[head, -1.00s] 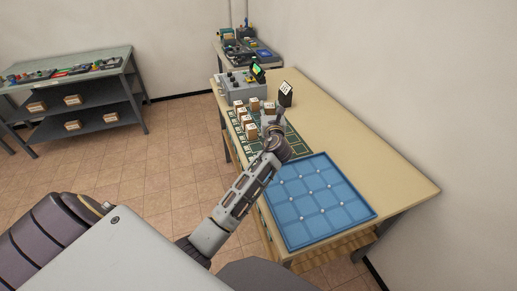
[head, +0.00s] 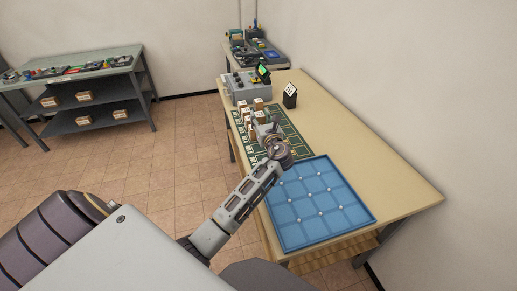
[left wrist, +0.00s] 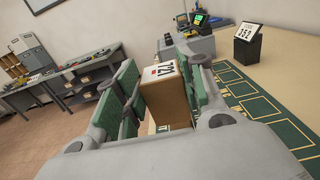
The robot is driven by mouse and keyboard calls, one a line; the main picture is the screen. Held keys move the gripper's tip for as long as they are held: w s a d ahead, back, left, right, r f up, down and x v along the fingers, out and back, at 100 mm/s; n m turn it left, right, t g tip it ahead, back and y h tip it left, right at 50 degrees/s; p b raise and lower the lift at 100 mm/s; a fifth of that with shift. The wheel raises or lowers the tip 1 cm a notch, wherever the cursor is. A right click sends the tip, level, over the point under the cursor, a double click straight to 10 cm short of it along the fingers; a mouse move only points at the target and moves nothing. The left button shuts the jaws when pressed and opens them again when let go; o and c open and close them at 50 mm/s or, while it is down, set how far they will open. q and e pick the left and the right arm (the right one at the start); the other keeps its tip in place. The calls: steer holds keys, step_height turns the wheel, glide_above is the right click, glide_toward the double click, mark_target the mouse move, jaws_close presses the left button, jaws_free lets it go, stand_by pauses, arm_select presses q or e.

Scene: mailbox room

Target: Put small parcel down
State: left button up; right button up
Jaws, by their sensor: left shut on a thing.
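My left gripper (head: 264,130) is over the green marked mat (head: 290,142) on the table. In the left wrist view its green-padded fingers (left wrist: 160,98) are shut on a small brown parcel (left wrist: 167,100). The parcel has a white label with black digits on its top and stands roughly upright between the fingers. Its underside is hidden, so I cannot tell whether it touches the mat. Several similar parcels (head: 244,113) stand on the mat's left part, close to the gripper. My right gripper is not in view.
A blue compartment tray (head: 318,205) lies at the table's near end. A black stand with a number card (head: 290,97) and a grey control box (head: 246,88) are at the far end. The table's right side (head: 350,135) is clear. A shelf bench (head: 90,90) stands at left.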

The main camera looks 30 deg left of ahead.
arm_select(q)
steer(key=shift+f, duration=0.4)
step_height(320, 180, down, 4)
steer(key=shift+f, duration=0.15)
step_height(320, 180, down, 4)
steer(key=shift+b, duration=0.45)
steer(key=shift+f, duration=0.6)
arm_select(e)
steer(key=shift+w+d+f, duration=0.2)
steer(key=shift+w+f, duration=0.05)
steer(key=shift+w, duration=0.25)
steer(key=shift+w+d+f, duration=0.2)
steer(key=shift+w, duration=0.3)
